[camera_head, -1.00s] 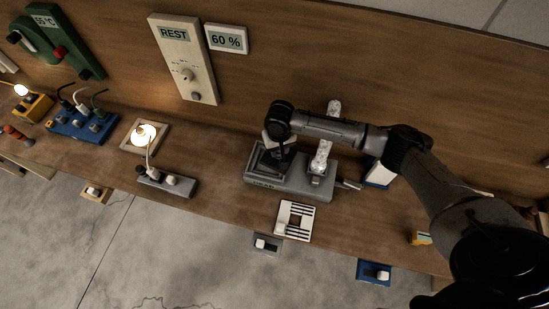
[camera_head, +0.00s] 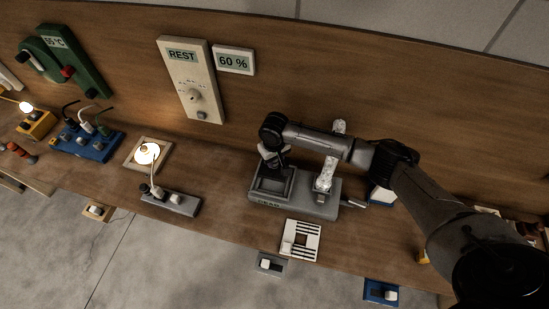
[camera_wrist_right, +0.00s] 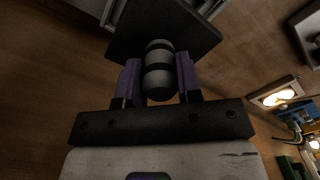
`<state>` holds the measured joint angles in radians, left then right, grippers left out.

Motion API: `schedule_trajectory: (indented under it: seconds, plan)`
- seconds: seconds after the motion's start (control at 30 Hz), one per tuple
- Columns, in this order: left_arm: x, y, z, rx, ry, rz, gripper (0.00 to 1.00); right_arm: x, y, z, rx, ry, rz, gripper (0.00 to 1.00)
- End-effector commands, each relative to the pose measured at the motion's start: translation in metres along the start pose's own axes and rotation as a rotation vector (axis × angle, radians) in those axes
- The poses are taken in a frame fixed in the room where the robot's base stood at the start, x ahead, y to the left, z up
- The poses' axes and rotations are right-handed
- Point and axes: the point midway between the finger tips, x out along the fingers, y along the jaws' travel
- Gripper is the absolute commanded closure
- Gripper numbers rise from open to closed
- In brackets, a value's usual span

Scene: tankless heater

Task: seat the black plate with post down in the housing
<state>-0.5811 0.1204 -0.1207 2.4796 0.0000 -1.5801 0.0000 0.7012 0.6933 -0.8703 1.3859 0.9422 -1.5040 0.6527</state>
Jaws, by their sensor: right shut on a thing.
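The black plate with post (camera_wrist_right: 165,30) shows in the right wrist view. Its post (camera_wrist_right: 159,72) stands between the two purple fingers of my right gripper (camera_wrist_right: 158,78), which is shut on it. In the head view my right gripper (camera_head: 272,158) hangs tilted over the back left of the grey housing (camera_head: 312,198). The square recess (camera_head: 270,183) at the housing's left end shows largely open. The held plate is small and dark there, so its exact outline and its gap to the housing cannot be told. My left gripper is out of view.
A pale post (camera_head: 327,170) stands on the housing's right part, near my right arm. A white slotted plate (camera_head: 300,240) lies in front. A grey power strip (camera_head: 172,202) and a lit lamp (camera_head: 147,153) stand to the left. The wooden wall rises close behind.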

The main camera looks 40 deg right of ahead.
Motion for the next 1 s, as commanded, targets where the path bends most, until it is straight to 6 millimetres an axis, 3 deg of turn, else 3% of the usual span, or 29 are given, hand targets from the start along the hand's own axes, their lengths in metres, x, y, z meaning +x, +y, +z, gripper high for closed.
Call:
schedule_trajectory:
  seconds: [0.1, 0.5, 1.0]
  plan:
    - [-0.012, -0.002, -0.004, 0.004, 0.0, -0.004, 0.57, -0.005, -0.001, 0.0, 0.0, 0.0, -0.002, 0.98]
    - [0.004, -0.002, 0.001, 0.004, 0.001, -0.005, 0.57, 0.033, 0.0, 0.0, 0.001, 0.0, -0.001, 0.98]
    - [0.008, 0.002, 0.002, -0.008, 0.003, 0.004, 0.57, 0.049, 0.0, 0.0, 0.001, 0.001, -0.001, 0.98]
